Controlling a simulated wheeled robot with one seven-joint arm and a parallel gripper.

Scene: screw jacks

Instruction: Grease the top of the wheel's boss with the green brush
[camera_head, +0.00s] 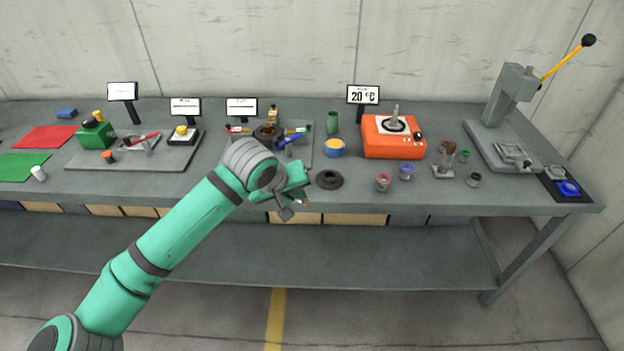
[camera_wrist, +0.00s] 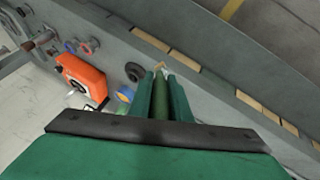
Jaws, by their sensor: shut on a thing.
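My gripper (camera_wrist: 160,98) is shut on the green brush (camera_wrist: 160,104). In the wrist view the brush's green handle lies between the two fingers, with a pale tip at its far end. In the head view my gripper (camera_head: 291,203) hangs near the bench's front edge, and the brush is mostly hidden by it. A dark round wheel (camera_head: 329,180) with a raised middle lies flat on the bench just right of my gripper. It also shows in the wrist view (camera_wrist: 134,72), left of the fingers and apart from the brush. Grease on its boss cannot be made out.
A blue pot with yellow contents (camera_head: 335,149) stands behind the wheel, with a green cylinder (camera_head: 332,122) beyond. An orange heater (camera_head: 392,138) stands right of them. Small red and blue rings (camera_head: 384,181) lie in front of it. A grey press (camera_head: 505,120) stands far right.

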